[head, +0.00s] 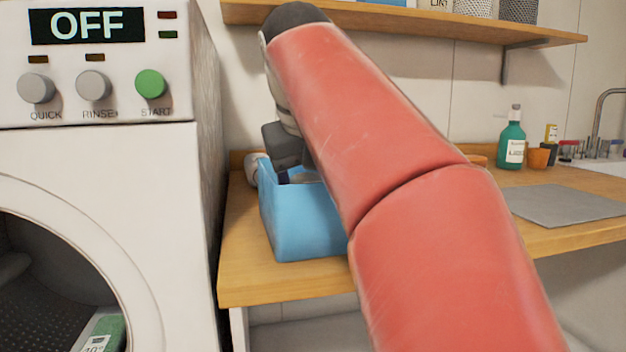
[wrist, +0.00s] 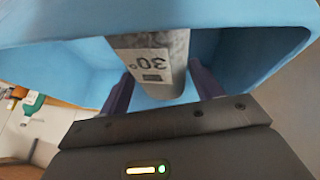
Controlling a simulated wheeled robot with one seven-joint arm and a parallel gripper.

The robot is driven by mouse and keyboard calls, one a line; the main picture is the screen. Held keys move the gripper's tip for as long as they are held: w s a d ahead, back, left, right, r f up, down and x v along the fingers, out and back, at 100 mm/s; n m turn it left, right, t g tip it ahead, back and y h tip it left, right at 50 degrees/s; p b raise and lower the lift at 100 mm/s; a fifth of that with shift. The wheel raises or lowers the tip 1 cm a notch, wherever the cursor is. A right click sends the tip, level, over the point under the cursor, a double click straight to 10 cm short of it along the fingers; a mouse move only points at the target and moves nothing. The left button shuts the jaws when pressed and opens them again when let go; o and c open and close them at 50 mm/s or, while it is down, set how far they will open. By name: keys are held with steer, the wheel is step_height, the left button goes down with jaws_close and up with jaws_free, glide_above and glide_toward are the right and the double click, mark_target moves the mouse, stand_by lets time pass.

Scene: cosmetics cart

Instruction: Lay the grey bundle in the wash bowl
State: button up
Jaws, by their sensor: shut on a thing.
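The bin's blue wall also shows in the wrist view (wrist: 70,57). In the head view my gripper (head: 284,174) is at the bin's opening, and the bundle cannot be made out clearly there. I cannot tell which thing is the wash bowl.
A white washing machine (head: 90,160) with an OFF display stands at left; a green labelled item (head: 103,332) lies in its round opening. On the wooden counter (head: 240,285) are a grey mat (head: 565,205) and a green bottle (head: 512,140). A shelf (head: 530,32) runs above.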

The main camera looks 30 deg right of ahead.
steer(key=shift+f+b, duration=0.4)
steer(key=shift+f, duration=0.1)
steer(key=o, duration=1.2)
